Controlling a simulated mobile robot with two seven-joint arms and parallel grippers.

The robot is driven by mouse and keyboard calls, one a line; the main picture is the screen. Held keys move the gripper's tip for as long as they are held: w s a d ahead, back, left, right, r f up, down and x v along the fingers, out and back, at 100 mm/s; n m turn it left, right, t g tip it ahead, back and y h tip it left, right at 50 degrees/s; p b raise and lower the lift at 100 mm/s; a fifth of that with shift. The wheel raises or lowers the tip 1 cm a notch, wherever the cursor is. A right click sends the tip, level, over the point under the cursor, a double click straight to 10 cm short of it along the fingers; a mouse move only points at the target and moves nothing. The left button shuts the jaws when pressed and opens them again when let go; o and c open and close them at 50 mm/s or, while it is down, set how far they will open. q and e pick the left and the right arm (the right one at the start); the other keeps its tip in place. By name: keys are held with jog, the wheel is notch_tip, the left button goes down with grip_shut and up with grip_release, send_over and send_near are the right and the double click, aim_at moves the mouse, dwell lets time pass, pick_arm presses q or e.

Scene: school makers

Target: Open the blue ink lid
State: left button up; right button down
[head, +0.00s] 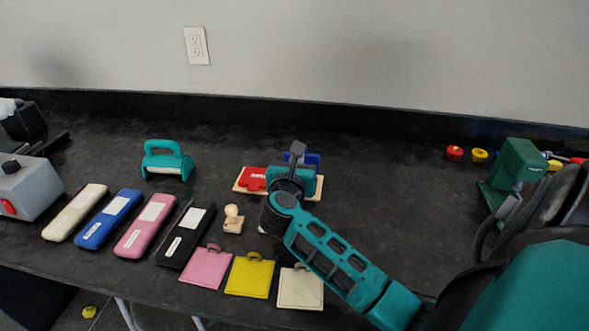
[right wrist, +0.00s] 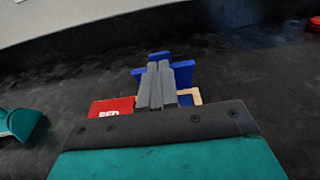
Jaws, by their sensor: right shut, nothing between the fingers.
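The blue ink pad's lid (head: 313,160) shows behind my right gripper in the head view. In the right wrist view the blue lid (right wrist: 184,73) looks raised, with a small tab on top. A bit of blue, perhaps the pad's base, shows below it. My right gripper (head: 297,150) is shut and empty, its fingers (right wrist: 157,82) directly in front of the lid. Whether they touch it I cannot tell. The gripper hides much of the blue ink. The red ink (head: 253,178) sits to its left on the same wooden tray (head: 319,188). My left gripper is not in view.
A teal hole punch (head: 167,160) stands left. Long blue, pink, white and black cases, a wooden stamp (head: 233,219) and pink, yellow and cream tags lie in front. A green machine (head: 518,162) and small red and yellow rolls are at right. Table between is clear.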

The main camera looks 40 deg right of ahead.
jog(key=shift+w+d+f, duration=0.1)
jog(key=shift+w+d, duration=0.3)
jog(key=shift+d, duration=0.15)
jog(key=d+p, duration=0.1)
jog(key=w+r+p, duration=0.1)
jog(key=p, duration=0.1)
jog(key=w+d+y+p, duration=0.1)
jog(key=p, duration=0.1)
jog(key=shift+w+d+r+g, duration=0.15)
jog(key=shift+d+r+g, duration=0.15)
jog(key=shift+d+g, duration=0.1)
jog(key=shift+w+d+f, duration=0.1)
jog(key=shift+w+d, duration=0.2)
jog(key=shift+d, duration=0.05)
